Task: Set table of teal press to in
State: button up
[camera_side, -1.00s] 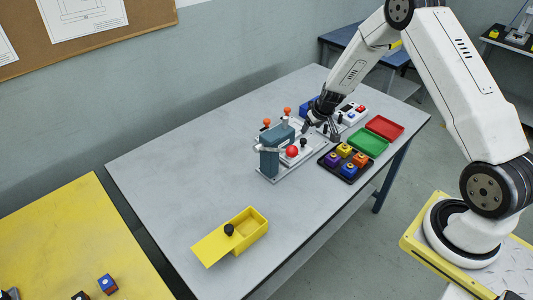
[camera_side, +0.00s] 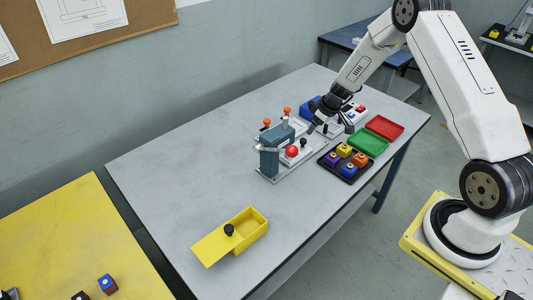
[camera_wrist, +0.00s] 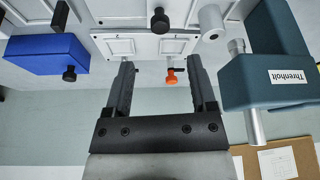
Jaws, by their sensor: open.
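The teal press (camera_side: 270,158) stands near the middle of the grey table, with a red ball (camera_side: 291,151) on its lever side. Its light sliding table with a black knob (camera_side: 304,142) lies beside the press head. My gripper (camera_side: 331,130) is open and empty, above and to the right of that knob, apart from it. In the wrist view the teal press head (camera_wrist: 270,75) is at right, and a black knob (camera_wrist: 160,20) on a light plate is beyond my open fingers (camera_wrist: 160,68). How far in the table sits is unclear.
Orange knobs (camera_side: 287,111) stand behind the press. A blue box (camera_wrist: 45,53) with a black knob is close by. A dark tray of coloured blocks (camera_side: 335,165), a green tray (camera_side: 368,144) and a red tray (camera_side: 384,127) lie to the right. A yellow box (camera_side: 250,236) is in front.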

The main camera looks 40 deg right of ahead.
aim_at(304, 140)
jog(key=shift+f, duration=0.1)
dwell(0.3)
jog(key=shift+x, duration=3.8)
grip_shut()
